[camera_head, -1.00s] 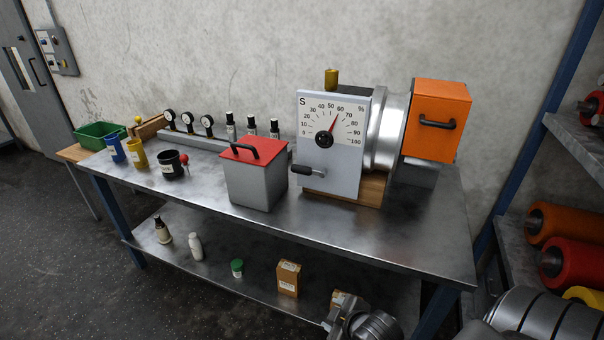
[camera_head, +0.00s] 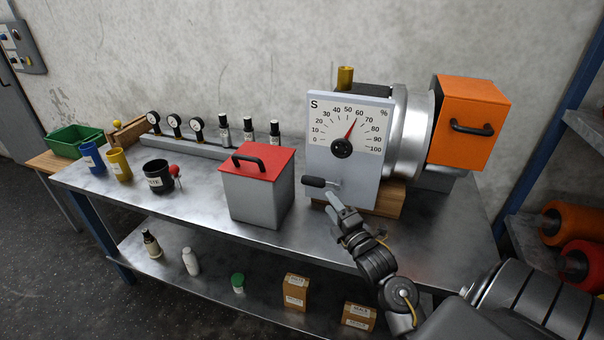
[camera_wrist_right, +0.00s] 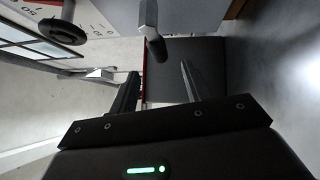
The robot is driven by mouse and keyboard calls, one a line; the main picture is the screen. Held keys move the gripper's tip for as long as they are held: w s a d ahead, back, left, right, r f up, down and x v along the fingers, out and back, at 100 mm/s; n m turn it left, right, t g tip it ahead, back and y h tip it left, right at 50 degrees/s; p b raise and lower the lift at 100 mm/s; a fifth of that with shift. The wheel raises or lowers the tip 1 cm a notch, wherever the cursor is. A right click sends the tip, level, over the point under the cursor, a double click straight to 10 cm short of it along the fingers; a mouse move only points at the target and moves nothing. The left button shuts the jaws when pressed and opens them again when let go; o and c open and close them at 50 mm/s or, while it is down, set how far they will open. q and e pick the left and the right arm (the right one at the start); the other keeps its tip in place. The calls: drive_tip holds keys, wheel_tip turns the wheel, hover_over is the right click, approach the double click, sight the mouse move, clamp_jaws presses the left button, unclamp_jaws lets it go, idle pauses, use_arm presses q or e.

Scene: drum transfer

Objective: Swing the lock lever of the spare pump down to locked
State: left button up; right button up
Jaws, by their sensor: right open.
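The spare pump (camera_head: 349,115) stands at the right of the bench, with an S-marked dial plate and a red needle near 60. Its lock lever (camera_head: 315,182) has a dark grip and sticks out to the left, about level, low on the plate. My right gripper (camera_head: 338,206) is open and empty, just below and to the right of the grip, apart from it as far as I can tell. In the right wrist view the lever grip (camera_wrist_right: 155,45) shows ahead of the open fingers (camera_wrist_right: 157,82). My left gripper is not in view.
A grey box with a red lid (camera_head: 258,190) stands close left of the lever. An orange box (camera_head: 470,115) is at the pump's right end. Cups (camera_head: 158,175) and gauges (camera_head: 175,122) are further left. The bench front (camera_head: 190,210) is clear.

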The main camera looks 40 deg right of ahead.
sight(317, 186)
drive_tip(key=x, duration=0.1)
drive_tip(key=p+x, duration=0.1)
drive_tip(key=x, duration=0.3)
drive_tip(key=shift+w+r, duration=0.15)
drive_tip(key=shift+r, duration=0.15)
drive_tip(key=p+x, duration=0.1)
drive_tip(key=x, duration=0.3)
drive_tip(key=shift+f, duration=0.1)
drive_tip(key=shift+w+d, duration=0.1)
drive_tip(key=shift+w, duration=0.55)
drive_tip(key=shift+c, duration=0.2)
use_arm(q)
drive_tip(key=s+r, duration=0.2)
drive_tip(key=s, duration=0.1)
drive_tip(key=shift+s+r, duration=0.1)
use_arm(e)
clamp_jaws()
